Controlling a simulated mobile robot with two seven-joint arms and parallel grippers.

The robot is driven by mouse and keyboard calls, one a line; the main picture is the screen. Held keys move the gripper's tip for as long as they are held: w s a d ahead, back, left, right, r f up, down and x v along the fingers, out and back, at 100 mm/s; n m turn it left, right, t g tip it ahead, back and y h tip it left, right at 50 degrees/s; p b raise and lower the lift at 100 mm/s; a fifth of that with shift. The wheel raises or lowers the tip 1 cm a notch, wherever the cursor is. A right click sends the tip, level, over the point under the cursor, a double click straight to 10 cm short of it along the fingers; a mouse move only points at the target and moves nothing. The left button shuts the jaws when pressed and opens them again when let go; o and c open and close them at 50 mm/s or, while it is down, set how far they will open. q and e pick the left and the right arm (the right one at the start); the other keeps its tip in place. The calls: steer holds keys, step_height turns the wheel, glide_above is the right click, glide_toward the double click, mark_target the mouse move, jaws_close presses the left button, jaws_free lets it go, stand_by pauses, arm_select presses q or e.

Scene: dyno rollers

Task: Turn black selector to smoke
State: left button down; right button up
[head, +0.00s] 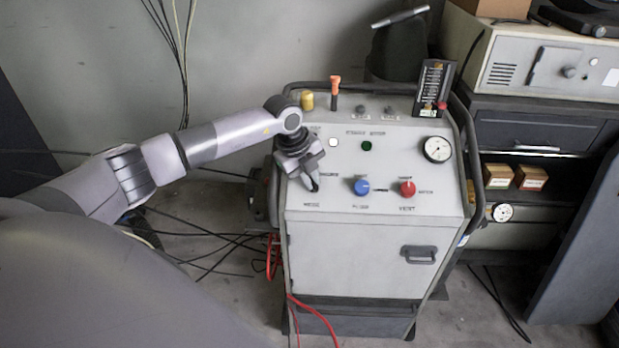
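The grey machine's sloped control panel (389,152) faces me in the middle of the head view. My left gripper (312,184) reaches in from the left. Its fingers point down at the panel's left part, left of the blue knob. I cannot make out the black selector; the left gripper covers that part of the panel. Small printed labels stand around this spot, too small to read surely. Whether the fingers are closed on anything cannot be told. My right gripper is not in view.
A blue knob (361,187) and a red knob (407,188) sit right of the gripper. A round gauge (437,149) and a green lamp (367,146) are above them. An orange-topped lever (335,88) stands on the machine's top. Red cables (291,297) hang at its left side.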

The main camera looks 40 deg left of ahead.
arm_select(q)
steer(key=shift+d+f+m, duration=0.15)
steer(key=shift+f+m, duration=0.1)
steer(key=shift+m, duration=0.15)
steer(key=m+g, duration=0.1)
steer(key=m, duration=0.1)
steer(key=shift+d+m+y, duration=0.15)
steer(key=shift+m+y, duration=0.15)
steer(key=shift+y, duration=0.1)
steer(key=m+g+y, duration=0.1)
steer(key=m, duration=0.2)
steer(key=shift+w+d+b, duration=0.15)
steer(key=shift+b, duration=0.2)
steer(key=m, duration=0.2)
steer(key=m+g+y, duration=0.1)
steer(key=m, duration=0.1)
steer(key=shift+d+f+y+b, duration=0.1)
steer(key=shift+d+y+b, duration=0.1)
steer(key=shift+y+b, duration=0.15)
steer(key=shift+d+m+y+b, duration=0.1)
steer(key=shift+m+y+b, duration=0.45)
steer(key=shift+m, duration=1.55)
steer(key=c, duration=1.2)
jaws_free()
steer(key=shift+w, duration=0.1)
steer(key=shift+o, duration=0.2)
steer(key=shift+w+p, duration=0.1)
steer(key=shift+p, duration=0.2)
